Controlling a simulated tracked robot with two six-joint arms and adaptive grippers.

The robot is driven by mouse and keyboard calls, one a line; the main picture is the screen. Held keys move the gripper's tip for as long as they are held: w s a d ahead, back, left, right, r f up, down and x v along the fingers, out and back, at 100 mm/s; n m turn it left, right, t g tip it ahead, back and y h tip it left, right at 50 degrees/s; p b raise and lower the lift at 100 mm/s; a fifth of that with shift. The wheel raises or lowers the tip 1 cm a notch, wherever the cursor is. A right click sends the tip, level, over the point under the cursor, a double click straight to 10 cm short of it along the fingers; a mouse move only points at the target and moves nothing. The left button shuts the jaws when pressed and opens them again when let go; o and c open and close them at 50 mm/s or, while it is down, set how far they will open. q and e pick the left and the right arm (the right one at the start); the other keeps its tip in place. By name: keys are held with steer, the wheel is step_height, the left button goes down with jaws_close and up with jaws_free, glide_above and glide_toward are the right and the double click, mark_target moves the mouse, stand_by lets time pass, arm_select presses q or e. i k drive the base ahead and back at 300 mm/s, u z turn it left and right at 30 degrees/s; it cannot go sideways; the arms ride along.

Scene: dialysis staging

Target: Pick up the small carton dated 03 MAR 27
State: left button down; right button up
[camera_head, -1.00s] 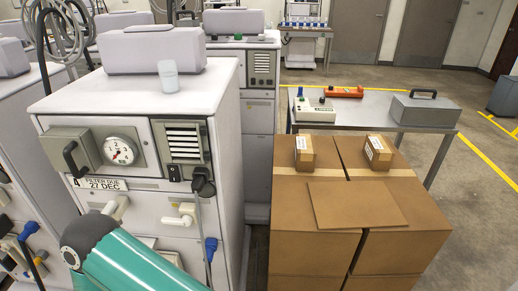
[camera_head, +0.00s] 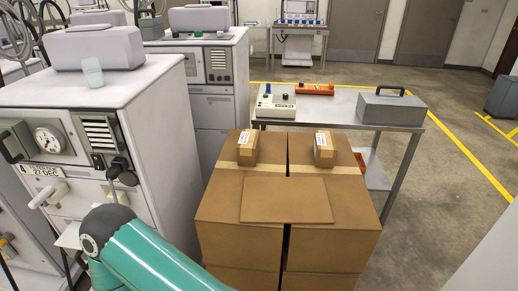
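Two small brown cartons stand on top of the large cardboard boxes (camera_head: 330,225). The left small carton (camera_head: 247,148) and the right small carton (camera_head: 324,150) each carry a white label. The print on both labels is too small to read, so I cannot tell which is dated 03 MAR 27. Part of my green arm shows at the bottom left, apart from the cartons. Neither of my grippers is in view.
A flat cardboard piece (camera_head: 286,200) lies on the boxes in front of the small cartons. Behind stands a metal table (camera_head: 345,108) with a grey case (camera_head: 393,108), an orange device (camera_head: 315,88) and a cream device (camera_head: 276,104). White machines (camera_head: 150,110) fill the left. Floor is free at right.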

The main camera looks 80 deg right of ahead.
mark_target(248, 146)
steer(key=z, duration=0.25)
steer(key=k, duration=1.05)
steer(key=z, duration=0.65)
steer(key=i, duration=0.3)
steer(key=z, duration=0.4)
